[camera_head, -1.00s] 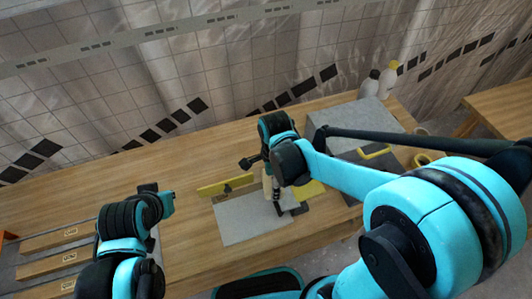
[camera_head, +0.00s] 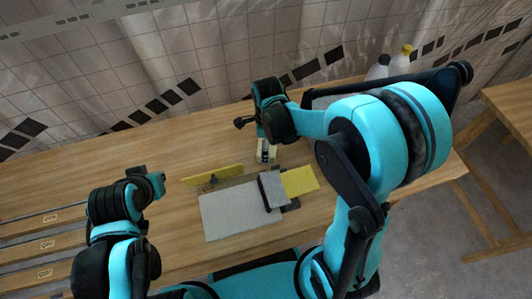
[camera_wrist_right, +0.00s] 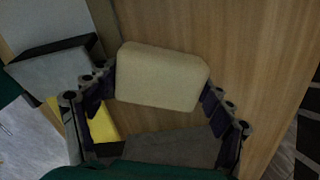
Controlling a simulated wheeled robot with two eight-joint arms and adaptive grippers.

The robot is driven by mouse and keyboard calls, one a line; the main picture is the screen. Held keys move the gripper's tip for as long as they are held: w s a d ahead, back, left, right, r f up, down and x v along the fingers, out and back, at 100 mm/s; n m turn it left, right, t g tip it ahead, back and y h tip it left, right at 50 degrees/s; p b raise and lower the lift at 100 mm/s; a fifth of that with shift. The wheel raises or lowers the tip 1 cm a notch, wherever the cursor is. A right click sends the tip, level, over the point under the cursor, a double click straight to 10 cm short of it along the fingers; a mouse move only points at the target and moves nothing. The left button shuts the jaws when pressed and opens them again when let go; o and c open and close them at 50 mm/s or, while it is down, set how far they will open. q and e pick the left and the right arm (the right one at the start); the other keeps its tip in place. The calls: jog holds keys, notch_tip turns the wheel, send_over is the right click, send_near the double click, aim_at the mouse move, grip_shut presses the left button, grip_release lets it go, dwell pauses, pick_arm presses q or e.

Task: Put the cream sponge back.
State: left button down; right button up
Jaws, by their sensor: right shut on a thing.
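The cream sponge (camera_wrist_right: 160,77) is a rounded pale block between the fingers of my right gripper (camera_wrist_right: 157,92) in the right wrist view. In the head view, a small pale part of the sponge (camera_head: 265,155) shows below my right gripper (camera_head: 266,146), over the wooden table behind the grey board. My right gripper is shut on the sponge. Whether the sponge touches the table is hard to tell. My left gripper (camera_head: 157,180) is over the table at the left, away from the sponge; its finger opening is too small to judge.
A light grey board (camera_head: 235,213) lies on the wooden table (camera_head: 95,165). A grey block (camera_head: 272,190) and a yellow sheet (camera_head: 300,180) are at its right, a yellow strip (camera_head: 212,176) behind it. Pale bottles (camera_head: 378,69) stand at the back right. Labelled wooden slats (camera_head: 30,246) lie left.

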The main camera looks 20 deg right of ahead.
jog(key=shift+w+a+f, duration=0.15)
jog(key=shift+f, duration=0.05)
jog(key=shift+f+b, duration=0.95)
jog(key=shift+f, duration=0.95)
jog(key=shift+f, duration=0.15)
jog(key=o, duration=1.2)
